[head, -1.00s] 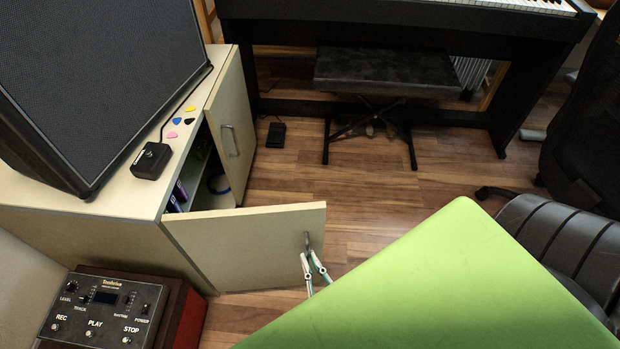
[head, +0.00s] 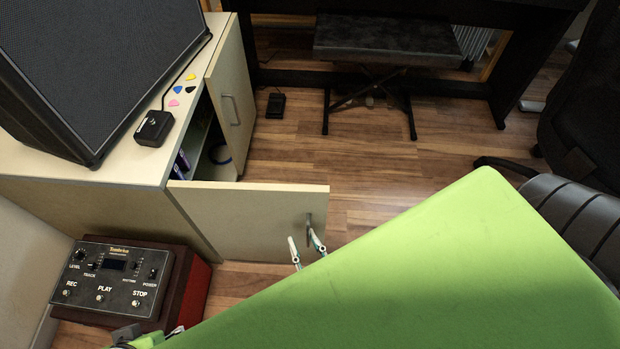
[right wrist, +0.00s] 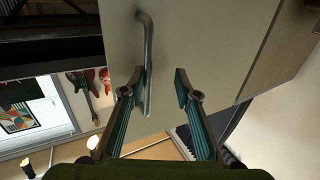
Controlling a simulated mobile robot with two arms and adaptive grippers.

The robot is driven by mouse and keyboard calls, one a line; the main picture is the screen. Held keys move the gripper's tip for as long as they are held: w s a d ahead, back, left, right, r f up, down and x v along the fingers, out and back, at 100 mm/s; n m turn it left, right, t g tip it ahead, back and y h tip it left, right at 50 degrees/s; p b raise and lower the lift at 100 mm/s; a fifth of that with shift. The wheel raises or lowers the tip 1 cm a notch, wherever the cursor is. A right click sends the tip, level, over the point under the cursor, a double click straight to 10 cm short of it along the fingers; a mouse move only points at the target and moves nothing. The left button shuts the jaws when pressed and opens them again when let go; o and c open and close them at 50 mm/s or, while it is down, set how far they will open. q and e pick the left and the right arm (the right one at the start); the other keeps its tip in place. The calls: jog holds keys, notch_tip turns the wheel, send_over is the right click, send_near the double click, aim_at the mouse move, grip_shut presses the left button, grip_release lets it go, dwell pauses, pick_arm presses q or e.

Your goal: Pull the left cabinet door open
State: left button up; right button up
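The left cabinet door (head: 240,215) is the near beige door, swung wide and standing out from the cabinet (head: 85,190). Its metal handle (head: 309,221) is near the free edge. My right gripper (head: 304,244) is open at this handle, its two fingers spread apart. In the right wrist view, the handle (right wrist: 148,50) runs close to the left finger of the gripper (right wrist: 159,75), with a gap to the right finger; contact cannot be told. My green right arm hides the floor in front. Only a small part of my left gripper (head: 150,337) shows at the bottom edge.
The far cabinet door (head: 229,95) also stands open. A speaker (head: 100,65), a small black box (head: 154,128) and picks stand on top. A red-sided control box (head: 110,275) is near the left.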

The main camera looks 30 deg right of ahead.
jog(key=shift+d, duration=0.1)
dwell(0.5)
jog(key=s+a, duration=0.1)
jog(key=s, duration=1.1)
jog(key=shift+a, duration=0.2)
jog(key=shift+s, duration=0.1)
